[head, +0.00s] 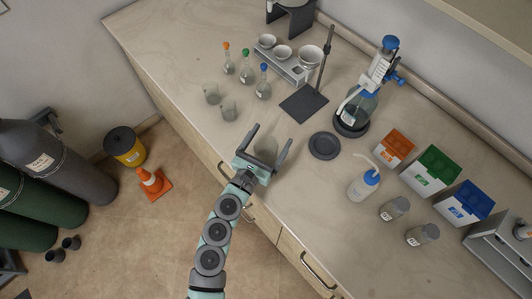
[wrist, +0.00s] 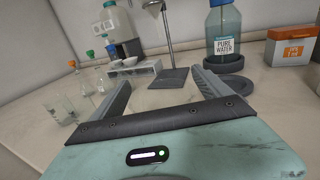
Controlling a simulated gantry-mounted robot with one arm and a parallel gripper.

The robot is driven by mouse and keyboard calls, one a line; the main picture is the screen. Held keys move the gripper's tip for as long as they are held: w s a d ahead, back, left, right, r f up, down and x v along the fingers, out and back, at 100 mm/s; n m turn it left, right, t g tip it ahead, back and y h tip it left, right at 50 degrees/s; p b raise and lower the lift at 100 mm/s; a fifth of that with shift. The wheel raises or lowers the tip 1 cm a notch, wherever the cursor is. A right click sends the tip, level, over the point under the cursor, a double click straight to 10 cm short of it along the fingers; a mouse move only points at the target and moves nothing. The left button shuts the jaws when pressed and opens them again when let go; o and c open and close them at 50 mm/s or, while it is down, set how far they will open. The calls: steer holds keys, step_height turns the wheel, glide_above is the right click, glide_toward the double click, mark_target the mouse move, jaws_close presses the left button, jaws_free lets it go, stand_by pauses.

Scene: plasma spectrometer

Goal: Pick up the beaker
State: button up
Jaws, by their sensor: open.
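A clear glass beaker (head: 266,149) shows faintly between the spread fingers of my gripper (head: 272,135) in the head view, near the front edge of the bench. In the wrist view my gripper (wrist: 161,78) is open, with a finger on either side of a pale see-through shape that looks like this beaker (wrist: 160,98). I cannot tell whether either finger touches it. Two more clear beakers (head: 211,93) (head: 229,108) stand further left on the bench and also show at the left of the wrist view (wrist: 64,107).
Small flasks with coloured stoppers (head: 246,74) stand behind the left beakers. A stand with a dark base (head: 304,104) is behind my gripper. A dark round pad (head: 324,146) lies to its right, with a wash bottle (head: 363,186) beyond. Bare bench lies between them.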

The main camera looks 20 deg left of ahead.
steer(key=shift+w, duration=0.3)
steer(key=shift+c, duration=0.3)
jaws_close()
stand_by(0.5)
